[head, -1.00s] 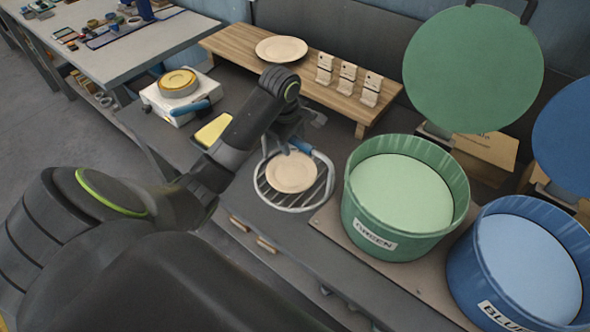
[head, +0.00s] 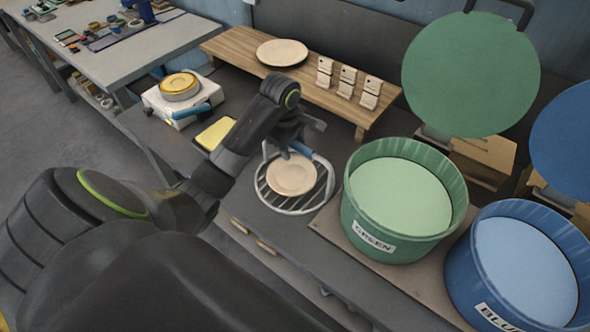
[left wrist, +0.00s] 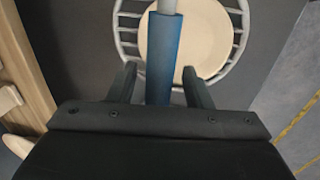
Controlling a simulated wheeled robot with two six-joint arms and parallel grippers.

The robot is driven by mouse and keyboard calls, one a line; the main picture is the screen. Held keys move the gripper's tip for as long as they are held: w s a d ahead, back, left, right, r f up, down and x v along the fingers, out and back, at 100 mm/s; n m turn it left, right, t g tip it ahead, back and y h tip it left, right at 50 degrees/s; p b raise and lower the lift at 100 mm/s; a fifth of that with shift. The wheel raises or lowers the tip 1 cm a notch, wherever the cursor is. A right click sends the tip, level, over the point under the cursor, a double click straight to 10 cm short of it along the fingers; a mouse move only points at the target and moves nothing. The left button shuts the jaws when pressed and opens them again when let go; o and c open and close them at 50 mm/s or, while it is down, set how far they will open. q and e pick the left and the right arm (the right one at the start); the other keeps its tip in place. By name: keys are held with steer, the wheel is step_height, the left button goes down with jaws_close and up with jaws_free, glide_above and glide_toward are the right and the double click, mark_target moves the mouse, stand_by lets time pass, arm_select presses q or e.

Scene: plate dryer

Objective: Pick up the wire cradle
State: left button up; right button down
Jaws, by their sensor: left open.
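The wire cradle (head: 266,193) is a round metal rack with a blue handle, lying on the grey bench with a cream plate (head: 291,174) on it. My left gripper (head: 296,148) is over the handle end of the cradle. In the left wrist view its two fingers (left wrist: 160,86) are open, one on each side of the blue handle (left wrist: 162,60). The cradle's wire rim (left wrist: 126,36) and the plate (left wrist: 190,35) show beyond the fingertips. I cannot tell whether the fingers touch the handle. My right gripper is not in view.
A green tub (head: 355,215) and a blue tub (head: 462,268) stand to the right, their round lids upright behind. A wooden shelf (head: 228,42) with a plate and tag stands runs behind. A white device (head: 160,106) and yellow sponge (head: 215,133) sit left.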

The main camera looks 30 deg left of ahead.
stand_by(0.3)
arm_select(q)
jaws_close()
stand_by(0.3)
